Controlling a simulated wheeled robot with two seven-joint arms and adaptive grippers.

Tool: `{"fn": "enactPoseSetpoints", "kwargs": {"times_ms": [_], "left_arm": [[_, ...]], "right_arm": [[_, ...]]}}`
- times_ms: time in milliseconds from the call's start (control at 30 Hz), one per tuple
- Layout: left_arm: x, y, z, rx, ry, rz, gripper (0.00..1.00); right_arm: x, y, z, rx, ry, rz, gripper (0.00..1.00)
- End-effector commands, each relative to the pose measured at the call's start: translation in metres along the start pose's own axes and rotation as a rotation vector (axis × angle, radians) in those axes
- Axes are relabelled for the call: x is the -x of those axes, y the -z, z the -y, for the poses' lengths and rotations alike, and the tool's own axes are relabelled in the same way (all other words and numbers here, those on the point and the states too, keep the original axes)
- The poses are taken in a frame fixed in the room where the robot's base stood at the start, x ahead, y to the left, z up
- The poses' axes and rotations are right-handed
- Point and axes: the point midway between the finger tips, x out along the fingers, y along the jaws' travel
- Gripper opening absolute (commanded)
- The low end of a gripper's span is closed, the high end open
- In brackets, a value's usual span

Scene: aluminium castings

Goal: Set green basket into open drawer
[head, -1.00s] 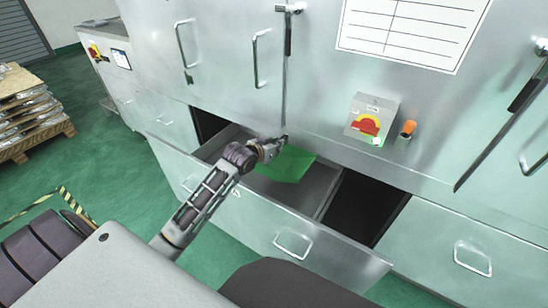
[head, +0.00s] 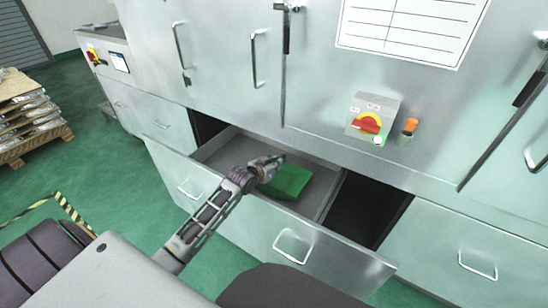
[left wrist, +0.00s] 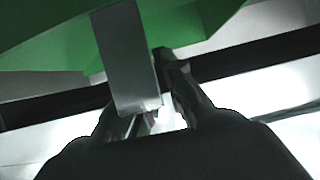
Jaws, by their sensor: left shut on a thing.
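The green basket (head: 287,181) is at the open drawer (head: 327,240) in the head view, within its outline and near the back divider. My left gripper (head: 272,166) is shut on the basket at its upper left side. In the left wrist view, the basket's green wall (left wrist: 50,45) fills the upper left, and the gripper fingers (left wrist: 150,110) close around a grey strip beside it. I cannot tell whether the basket touches the drawer floor. My right gripper does not show.
The drawer is pulled out from a grey metal cabinet (head: 220,75) with handles. A pallet of castings (head: 30,115) stands at the far left on the green floor.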

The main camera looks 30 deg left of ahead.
Motion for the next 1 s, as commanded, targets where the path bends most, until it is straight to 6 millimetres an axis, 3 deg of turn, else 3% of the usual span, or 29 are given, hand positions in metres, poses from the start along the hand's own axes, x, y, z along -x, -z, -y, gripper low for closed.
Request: {"fn": "enactPoseSetpoints", "kwargs": {"times_ms": [300, 1000], "left_arm": [[-0.021, 0.011, 0.015, -0.001, 0.0, -0.002, 0.0], [-0.032, 0.017, 0.024, 0.0, 0.0, -0.002, 0.0]], "right_arm": [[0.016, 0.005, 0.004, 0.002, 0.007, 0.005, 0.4], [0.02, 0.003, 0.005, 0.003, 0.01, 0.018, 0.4]]}}
